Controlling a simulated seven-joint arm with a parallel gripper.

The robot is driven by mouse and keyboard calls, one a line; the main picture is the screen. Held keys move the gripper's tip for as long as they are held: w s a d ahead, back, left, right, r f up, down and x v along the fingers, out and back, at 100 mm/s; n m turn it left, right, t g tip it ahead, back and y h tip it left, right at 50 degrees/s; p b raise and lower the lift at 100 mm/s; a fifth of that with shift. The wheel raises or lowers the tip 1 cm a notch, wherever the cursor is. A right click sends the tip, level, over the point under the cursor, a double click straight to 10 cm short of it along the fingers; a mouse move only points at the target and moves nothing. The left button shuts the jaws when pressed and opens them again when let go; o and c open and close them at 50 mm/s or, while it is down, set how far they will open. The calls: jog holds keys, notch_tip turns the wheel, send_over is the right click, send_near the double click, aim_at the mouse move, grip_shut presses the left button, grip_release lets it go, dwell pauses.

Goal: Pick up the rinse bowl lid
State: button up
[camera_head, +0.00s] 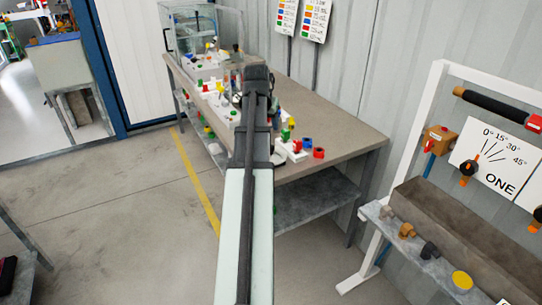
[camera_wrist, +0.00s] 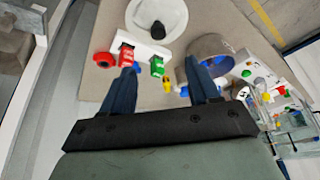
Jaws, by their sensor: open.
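A round white piece with a dark knob (camera_wrist: 157,14) lies at the top of the wrist view; it looks like the rinse bowl lid, but I cannot tell whether it sits on a bowl. My gripper (camera_wrist: 162,68) is open, its two dark blue fingers apart and pointing toward the bench, with the white piece beyond the fingertips. Nothing is held between the fingers. In the head view my arm reaches over the bench and hides the fingertips; I cannot make out the lid there.
A grey cylindrical vessel (camera_wrist: 208,46) stands close by the right finger. A red block (camera_wrist: 126,55) and a green block (camera_wrist: 157,67) sit near the fingertips. The bench (camera_head: 345,138) has bare room at its right end. A clear case (camera_head: 192,30) stands at its far end.

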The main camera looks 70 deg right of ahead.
aim_at(271, 146)
jog(key=shift+a+x, duration=0.1)
jog(key=shift+x, duration=3.35)
jog(key=shift+a+x, duration=0.15)
jog(key=shift+x, duration=3.35)
jog(key=shift+f, duration=0.1)
jog(key=shift+c, duration=0.2)
grip_shut()
